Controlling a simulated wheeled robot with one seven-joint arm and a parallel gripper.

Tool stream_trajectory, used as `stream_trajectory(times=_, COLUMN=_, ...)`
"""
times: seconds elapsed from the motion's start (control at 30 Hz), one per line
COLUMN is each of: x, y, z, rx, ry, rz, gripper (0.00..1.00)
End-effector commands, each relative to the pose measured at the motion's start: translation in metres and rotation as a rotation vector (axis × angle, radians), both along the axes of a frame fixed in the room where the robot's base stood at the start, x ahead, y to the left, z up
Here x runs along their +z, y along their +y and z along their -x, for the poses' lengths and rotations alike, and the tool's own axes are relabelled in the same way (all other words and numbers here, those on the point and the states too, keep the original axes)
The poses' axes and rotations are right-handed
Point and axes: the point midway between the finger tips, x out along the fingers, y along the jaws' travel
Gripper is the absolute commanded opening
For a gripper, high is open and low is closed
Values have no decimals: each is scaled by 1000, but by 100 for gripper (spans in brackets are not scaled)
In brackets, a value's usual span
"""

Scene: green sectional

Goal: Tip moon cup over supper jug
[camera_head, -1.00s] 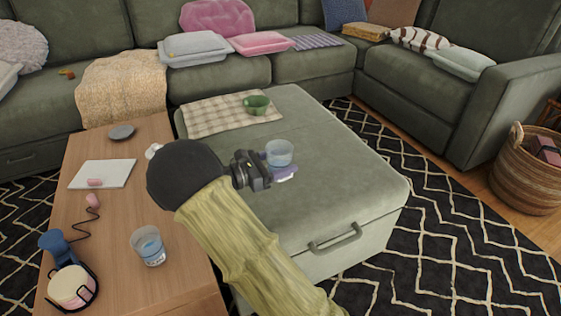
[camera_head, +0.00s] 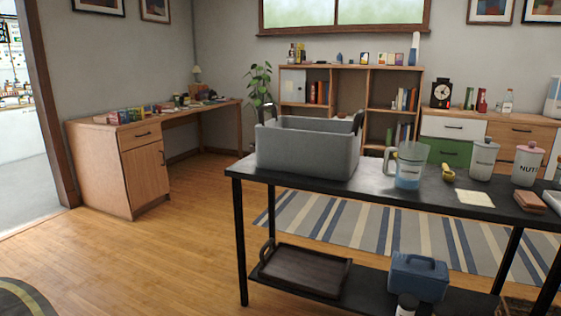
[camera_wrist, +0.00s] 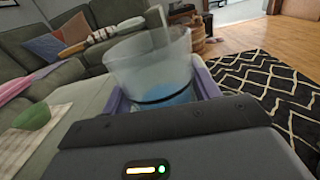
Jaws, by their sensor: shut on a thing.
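My gripper (camera_wrist: 160,96) is in the wrist view, its purple fingers on both sides of a translucent cup (camera_wrist: 150,62) with blue in its lower part and a dark band. The cup looks roughly upright; a pale strip rises at its far rim. Neither shows in the head view now. A clear jug (camera_head: 411,163) with a pale handle and blue low in it stands upright on a black table (camera_head: 385,190) in the head view. I cannot tell from any label whether it is the supper jug. The cup is not near this jug; sofa and ottoman surround it.
A grey bin (camera_head: 305,150) stands left of the jug. A yellow scoop (camera_head: 448,173), canisters (camera_head: 483,159) and a pale sheet (camera_head: 475,198) are to its right. Wooden floor (camera_head: 170,240) is open left of the table.

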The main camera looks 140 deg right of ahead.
Motion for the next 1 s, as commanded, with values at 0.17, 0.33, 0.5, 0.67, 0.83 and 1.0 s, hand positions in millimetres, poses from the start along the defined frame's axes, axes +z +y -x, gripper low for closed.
stream_trajectory(times=0.17, x=0, y=0, z=0, rx=0, ry=0, rz=0, gripper=36)
stream_trajectory(times=0.33, x=0, y=0, z=0, rx=0, ry=0, rz=0, gripper=36)
stream_trajectory(times=0.5, x=3, y=-2, z=0, rx=9, ry=0, rz=0, gripper=36)
stream_trajectory(times=0.67, x=14, y=-11, z=-3, rx=83, ry=3, rz=0, gripper=36)
stream_trajectory(times=0.83, x=19, y=-17, z=-9, rx=264, ry=7, rz=0, gripper=36)
stream_trajectory(times=1.0, x=12, y=-16, z=-14, rx=465, ry=10, rz=1, gripper=36)
